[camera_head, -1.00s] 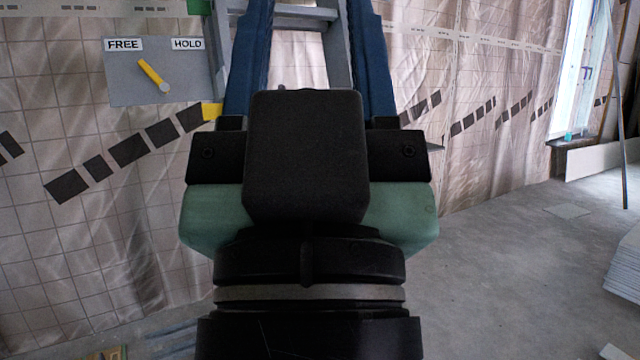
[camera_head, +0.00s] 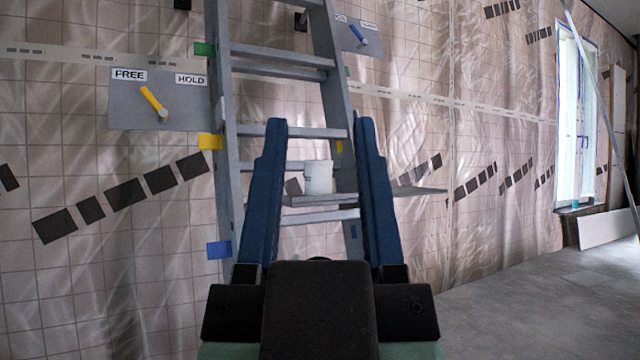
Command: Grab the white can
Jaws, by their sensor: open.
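The white can (camera_head: 318,177) stands upright on a grey shelf (camera_head: 420,190) at the ladder, in the middle of the head view. Its whole front shows between my fingers. My gripper (camera_head: 321,130) is open, with its two blue fingers pointing up and away on either side of the can in the picture. The fingers are empty and hold nothing. The gap in depth between the fingertips and the can is hard to judge.
A grey aluminium ladder (camera_head: 282,132) leans at the sheeted wall behind my fingers. A panel (camera_head: 187,112) marked FREE and HOLD with a yellow lever (camera_head: 152,100) is at left. Another panel with a blue lever (camera_head: 358,36) is higher right. Open floor (camera_head: 500,310) lies at right.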

